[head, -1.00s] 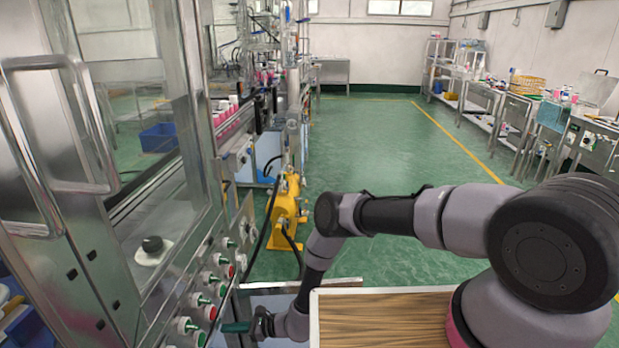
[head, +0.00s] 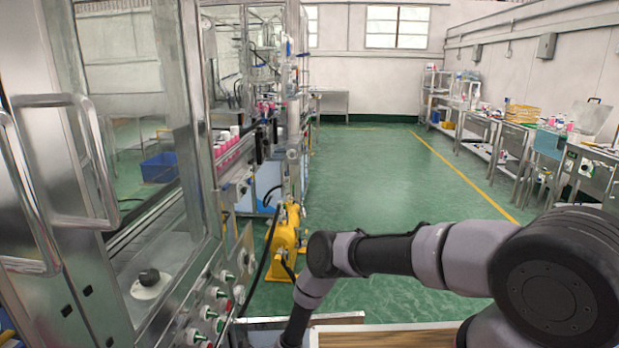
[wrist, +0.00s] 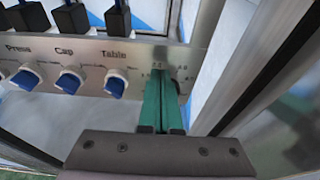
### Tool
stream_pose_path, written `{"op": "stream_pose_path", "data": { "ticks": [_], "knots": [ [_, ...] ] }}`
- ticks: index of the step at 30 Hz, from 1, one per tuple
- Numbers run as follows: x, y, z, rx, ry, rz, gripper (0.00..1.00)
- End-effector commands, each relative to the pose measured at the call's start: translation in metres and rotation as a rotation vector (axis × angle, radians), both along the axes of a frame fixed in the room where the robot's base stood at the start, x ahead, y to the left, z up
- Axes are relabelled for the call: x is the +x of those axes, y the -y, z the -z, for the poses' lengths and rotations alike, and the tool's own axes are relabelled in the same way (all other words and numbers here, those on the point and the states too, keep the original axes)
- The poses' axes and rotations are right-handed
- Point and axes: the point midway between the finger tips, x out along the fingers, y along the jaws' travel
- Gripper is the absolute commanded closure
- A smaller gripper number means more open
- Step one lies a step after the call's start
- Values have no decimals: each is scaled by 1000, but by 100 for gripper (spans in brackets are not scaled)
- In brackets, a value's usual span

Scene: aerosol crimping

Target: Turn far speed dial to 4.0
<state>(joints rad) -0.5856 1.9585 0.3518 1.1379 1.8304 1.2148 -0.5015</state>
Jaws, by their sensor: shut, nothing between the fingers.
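In the wrist view my gripper (wrist: 161,103) has its green fingers together, with nothing seen between them. The fingertips are over the right end of a metal panel (wrist: 140,55), in front of small printed scale marks. Three blue dials with pale collars stand to the left: the Press dial (wrist: 25,79), the Cap dial (wrist: 69,82) and the Table dial (wrist: 115,87). Their exact settings are too small to read. The gripper is below the head view's edge.
Black parts (wrist: 118,18) stand above the panel labels. A metal post (wrist: 245,75) rises close to the right of the fingers. In the head view, green and red buttons (head: 218,292) line the machine's front, and a yellow pump (head: 286,242) stands on the floor beyond.

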Motion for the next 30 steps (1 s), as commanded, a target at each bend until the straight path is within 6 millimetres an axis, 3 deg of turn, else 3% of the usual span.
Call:
{"op": "stream_pose_path", "data": {
  "ticks": [30],
  "knots": [
    [13,1,1,0,0,1,100]
  ]
}}
